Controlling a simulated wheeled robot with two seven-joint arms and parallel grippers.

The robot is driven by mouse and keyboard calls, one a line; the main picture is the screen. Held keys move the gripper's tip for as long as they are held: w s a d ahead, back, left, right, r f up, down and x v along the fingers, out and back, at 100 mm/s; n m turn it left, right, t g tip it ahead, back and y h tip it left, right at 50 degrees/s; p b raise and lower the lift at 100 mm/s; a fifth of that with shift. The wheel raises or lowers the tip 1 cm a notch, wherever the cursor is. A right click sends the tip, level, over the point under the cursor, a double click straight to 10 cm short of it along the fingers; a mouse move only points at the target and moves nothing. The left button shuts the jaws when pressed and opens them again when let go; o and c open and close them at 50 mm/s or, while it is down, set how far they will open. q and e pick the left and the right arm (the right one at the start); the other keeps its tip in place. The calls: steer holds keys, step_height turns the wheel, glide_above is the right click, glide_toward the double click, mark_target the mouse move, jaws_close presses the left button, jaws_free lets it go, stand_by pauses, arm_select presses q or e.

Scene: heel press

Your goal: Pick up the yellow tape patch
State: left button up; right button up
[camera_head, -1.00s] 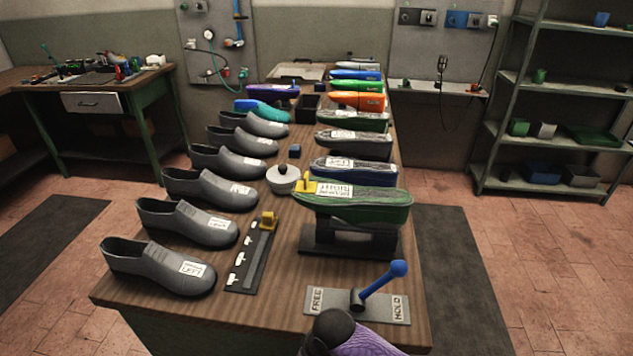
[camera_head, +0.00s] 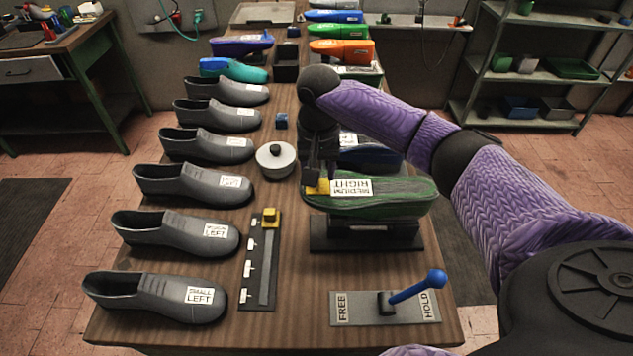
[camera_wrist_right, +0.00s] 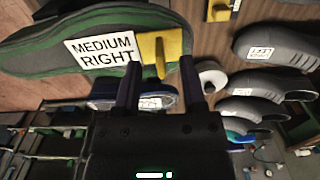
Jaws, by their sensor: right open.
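The yellow tape patch (camera_head: 324,187) with a raised tab lies on the left end of the green-edged sole (camera_head: 395,203), beside the white MEDIUM RIGHT label. In the right wrist view the patch (camera_wrist_right: 174,42) and its tab show beyond and between my fingertips. My right gripper (camera_head: 314,182) points down over the patch in the head view and hides part of it. In the right wrist view that gripper (camera_wrist_right: 160,72) is open, one finger on each side of the tab. I cannot tell whether the fingers touch it. My left gripper is not in view.
The sole rests on a dark stand (camera_head: 366,237). In front is a FREE/HOLD plate (camera_head: 350,310) with a blue lever (camera_head: 418,288) on the HOLD side. A dark strip (camera_head: 257,275) bears another yellow block (camera_head: 270,216). Grey shoes line the left. A round pale pot (camera_head: 275,165) stands nearby.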

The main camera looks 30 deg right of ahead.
steer(key=shift+f, duration=1.1)
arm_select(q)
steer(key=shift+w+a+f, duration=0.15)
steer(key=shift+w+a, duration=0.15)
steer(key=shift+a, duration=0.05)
arm_select(e)
steer(key=c, duration=0.7)
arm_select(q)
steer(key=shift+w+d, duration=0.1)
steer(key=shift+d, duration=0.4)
arm_select(e)
jaws_close()
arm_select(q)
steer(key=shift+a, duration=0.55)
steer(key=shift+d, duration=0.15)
